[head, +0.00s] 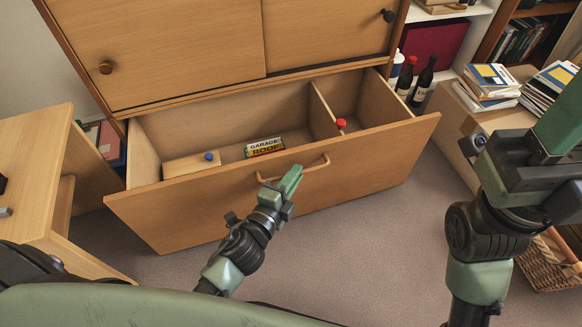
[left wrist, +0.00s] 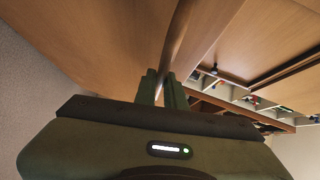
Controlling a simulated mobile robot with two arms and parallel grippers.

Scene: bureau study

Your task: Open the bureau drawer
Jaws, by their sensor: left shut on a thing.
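The bureau drawer (head: 270,195) is pulled well out of the wooden bureau (head: 170,50) in the head view, its inside showing. Its curved wooden handle (head: 316,165) is on the front panel. My left gripper (head: 290,181) is shut on the handle near its middle. In the left wrist view the two fingers (left wrist: 162,88) close on the handle bar (left wrist: 178,38). The drawer holds a small wooden box with a blue knob (head: 192,164), a "Garage Roof" box (head: 264,147) and a red-topped thing (head: 341,124) by the divider. My right arm shows at right; its fingers are out of view.
A wooden desk (head: 40,170) stands close at left. At right, a low cabinet bears books (head: 490,80), and a wicker basket (head: 548,262) sits on the floor. Dark bottles (head: 422,82) stand by the drawer's right end. Carpet (head: 370,240) in front of the drawer is clear.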

